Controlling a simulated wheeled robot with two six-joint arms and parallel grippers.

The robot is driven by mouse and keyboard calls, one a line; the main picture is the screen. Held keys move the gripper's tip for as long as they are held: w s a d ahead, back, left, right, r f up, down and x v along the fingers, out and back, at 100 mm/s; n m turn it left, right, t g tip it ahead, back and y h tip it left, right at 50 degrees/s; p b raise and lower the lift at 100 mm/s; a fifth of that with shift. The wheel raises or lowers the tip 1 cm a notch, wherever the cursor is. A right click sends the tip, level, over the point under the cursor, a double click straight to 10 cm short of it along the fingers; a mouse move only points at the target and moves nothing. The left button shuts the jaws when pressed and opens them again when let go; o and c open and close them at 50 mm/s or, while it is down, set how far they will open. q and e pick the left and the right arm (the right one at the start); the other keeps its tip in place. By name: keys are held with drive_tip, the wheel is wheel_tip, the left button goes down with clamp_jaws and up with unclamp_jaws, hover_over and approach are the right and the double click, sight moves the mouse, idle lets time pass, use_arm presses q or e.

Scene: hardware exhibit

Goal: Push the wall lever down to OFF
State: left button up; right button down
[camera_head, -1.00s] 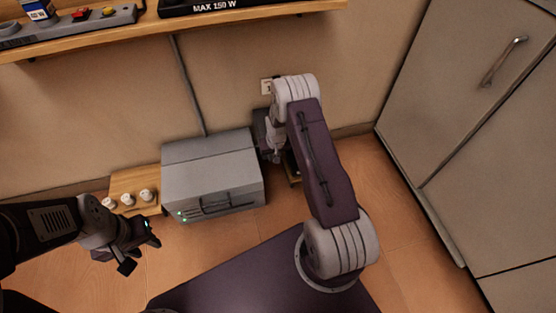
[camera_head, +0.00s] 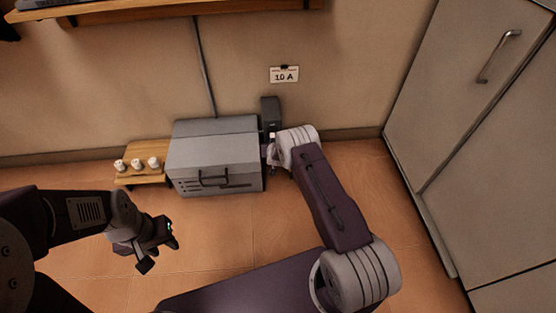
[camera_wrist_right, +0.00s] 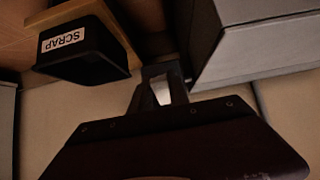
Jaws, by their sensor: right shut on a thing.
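A dark lever box (camera_head: 270,112) is on the wall just right of the grey cabinet, below a "10 A" sign (camera_head: 284,74). My right arm reaches down to it, and its wrist hides most of the lever and the gripper in the head view. In the right wrist view my right gripper (camera_wrist_right: 162,92) is shut around a pale piece, which I take as the lever's handle (camera_wrist_right: 162,93). The lever's exact angle is hidden. My left gripper (camera_head: 159,254) is open and empty, above the floor at lower left.
The grey cabinet (camera_head: 215,140) stands against the wall. A small wooden stand (camera_head: 150,150) with white knobs or cups is left of it. A black SCRAP bin (camera_wrist_right: 85,55) shows in the wrist view. Tall cabinet doors (camera_head: 440,110) close off the right side.

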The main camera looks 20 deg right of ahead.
drive_tip(key=shift+w+f+t+h+b, duration=0.25)
drive_tip(key=shift+f+t+b, duration=0.35)
drive_tip(key=shift+t, duration=0.3)
drive_tip(key=c, duration=1.2)
unclamp_jaws()
drive_tip(key=shift+c, duration=0.2)
drive_tip(key=p+v, duration=0.9)
drive_tip(key=p, duration=0.7)
